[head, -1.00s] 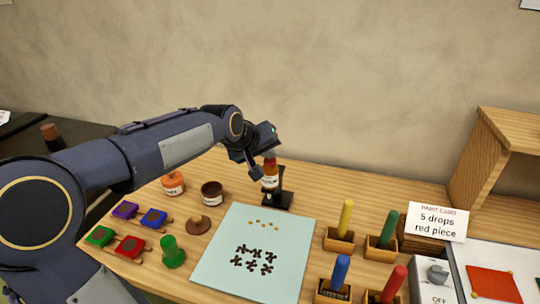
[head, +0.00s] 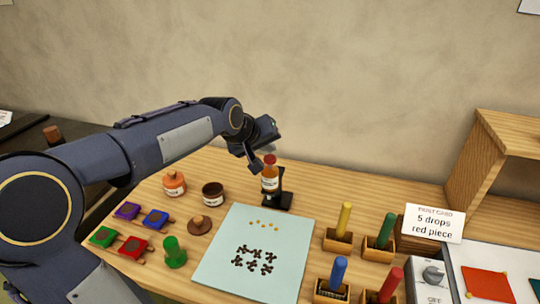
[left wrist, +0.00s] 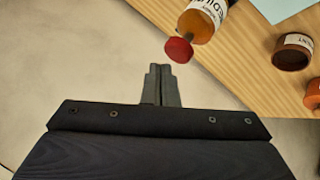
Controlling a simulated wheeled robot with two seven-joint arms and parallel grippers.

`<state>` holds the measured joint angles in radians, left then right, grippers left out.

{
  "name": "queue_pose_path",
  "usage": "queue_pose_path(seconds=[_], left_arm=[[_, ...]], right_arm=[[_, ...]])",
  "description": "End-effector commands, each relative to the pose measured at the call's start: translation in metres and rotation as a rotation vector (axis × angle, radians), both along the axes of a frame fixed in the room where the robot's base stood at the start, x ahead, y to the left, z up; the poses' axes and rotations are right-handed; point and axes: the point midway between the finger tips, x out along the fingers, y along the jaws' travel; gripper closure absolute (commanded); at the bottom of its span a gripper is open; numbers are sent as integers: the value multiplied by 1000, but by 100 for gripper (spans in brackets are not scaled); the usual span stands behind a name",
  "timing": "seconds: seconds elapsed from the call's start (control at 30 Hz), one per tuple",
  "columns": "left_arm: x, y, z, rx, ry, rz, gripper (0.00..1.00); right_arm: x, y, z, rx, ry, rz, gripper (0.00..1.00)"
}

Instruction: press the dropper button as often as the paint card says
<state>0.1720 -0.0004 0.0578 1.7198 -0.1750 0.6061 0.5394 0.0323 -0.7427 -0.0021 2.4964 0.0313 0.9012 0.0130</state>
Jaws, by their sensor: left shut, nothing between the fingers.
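The dropper bottle (head: 269,181) is amber with a white label and stands upright in a black stand (head: 285,198). Its round red button (head: 270,159) is on top. In the left wrist view the button (left wrist: 179,50) and bottle (left wrist: 205,18) lie just beyond my fingertips. My left gripper (head: 256,166) is shut and empty, close beside the button on its left; the wrist view shows a gap between the closed fingers (left wrist: 161,70) and the button. The paint card (head: 433,223) reads "5 drops red piece". My right gripper is not in view.
A pale blue sheet (head: 225,270) with small dark pieces and several yellow dots lies in front of the bottle. Two jars (head: 174,184) (head: 213,195) stand to its left. Colored blocks and a green knob sit at front left. Colored sticks in wooden holders (head: 338,241) stand at right.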

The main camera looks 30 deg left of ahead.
Motion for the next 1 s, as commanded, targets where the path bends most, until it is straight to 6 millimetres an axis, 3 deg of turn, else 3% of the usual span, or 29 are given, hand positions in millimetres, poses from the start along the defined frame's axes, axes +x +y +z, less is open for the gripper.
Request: queue_pose_path(seconds=[0.27, 0.7, 1.0], left_arm=[[0, 0, 7, 0, -1, 0, 100], [0, 0, 50, 1, -2, 0, 100], [0, 0, 50, 0, -1, 0, 100]], right_arm=[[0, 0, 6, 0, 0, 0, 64], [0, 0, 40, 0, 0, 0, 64], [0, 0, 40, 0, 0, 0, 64]])
